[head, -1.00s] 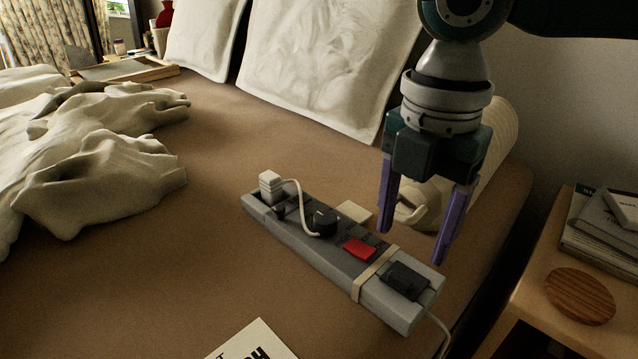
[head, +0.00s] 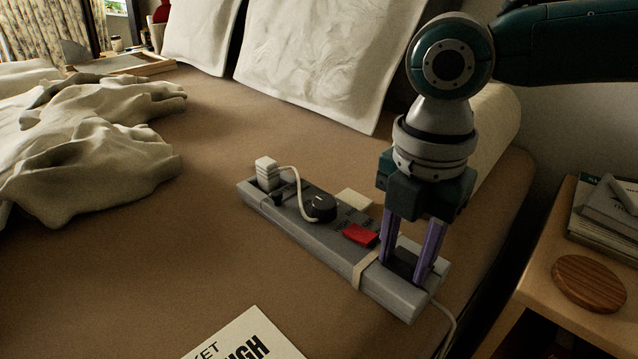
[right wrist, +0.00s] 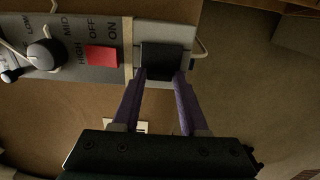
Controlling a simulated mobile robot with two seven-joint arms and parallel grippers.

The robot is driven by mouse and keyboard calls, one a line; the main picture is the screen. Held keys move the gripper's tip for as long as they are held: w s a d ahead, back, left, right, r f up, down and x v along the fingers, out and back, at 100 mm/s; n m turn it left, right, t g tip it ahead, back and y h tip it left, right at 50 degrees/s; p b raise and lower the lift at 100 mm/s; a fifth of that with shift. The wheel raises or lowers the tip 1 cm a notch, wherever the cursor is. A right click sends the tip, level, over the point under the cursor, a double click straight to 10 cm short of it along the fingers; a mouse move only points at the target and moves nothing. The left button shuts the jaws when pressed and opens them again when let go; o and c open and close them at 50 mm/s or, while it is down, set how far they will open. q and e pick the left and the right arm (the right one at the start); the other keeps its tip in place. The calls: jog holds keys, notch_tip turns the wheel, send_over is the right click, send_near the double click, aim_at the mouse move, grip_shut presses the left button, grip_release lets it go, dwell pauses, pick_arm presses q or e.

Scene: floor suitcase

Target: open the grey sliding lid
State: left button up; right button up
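A long grey box with controls lies on the bed. Its light grey right-end section (head: 400,301), past a beige band (head: 367,271), looks like the sliding lid, though I cannot clearly see its edges. A dark block (right wrist: 162,60) stands on this section; in the head view it is partly hidden by my fingers. My right gripper (head: 405,270) is open, pointing down, with its purple fingers at either side of the block. In the right wrist view the fingertips (right wrist: 161,74) reach the block's near edge; contact cannot be told. My left gripper is out of view.
The box also carries a red switch (head: 361,235), a black knob (head: 320,207) and a white plug (head: 266,172) with a cord. A printed card (head: 245,338) lies in front. A bedside table (head: 540,290) stands right.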

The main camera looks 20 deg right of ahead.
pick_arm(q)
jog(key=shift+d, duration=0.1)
pick_arm(e)
grip_shut()
dwell(0.8)
jog(key=a+p, duration=0.1)
jog(key=s+a+p, duration=0.1)
jog(key=a+p, duration=0.1)
jog(key=shift+s+a+r, duration=0.2)
jog(key=shift+s+a, duration=0.1)
jog(key=shift+a, duration=0.1)
jog(key=shift+s+a+f, duration=0.1)
jog(key=shift+a, duration=0.25)
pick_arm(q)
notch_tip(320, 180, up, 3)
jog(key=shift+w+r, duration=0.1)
pick_arm(e)
jog(key=shift+d, duration=0.1)
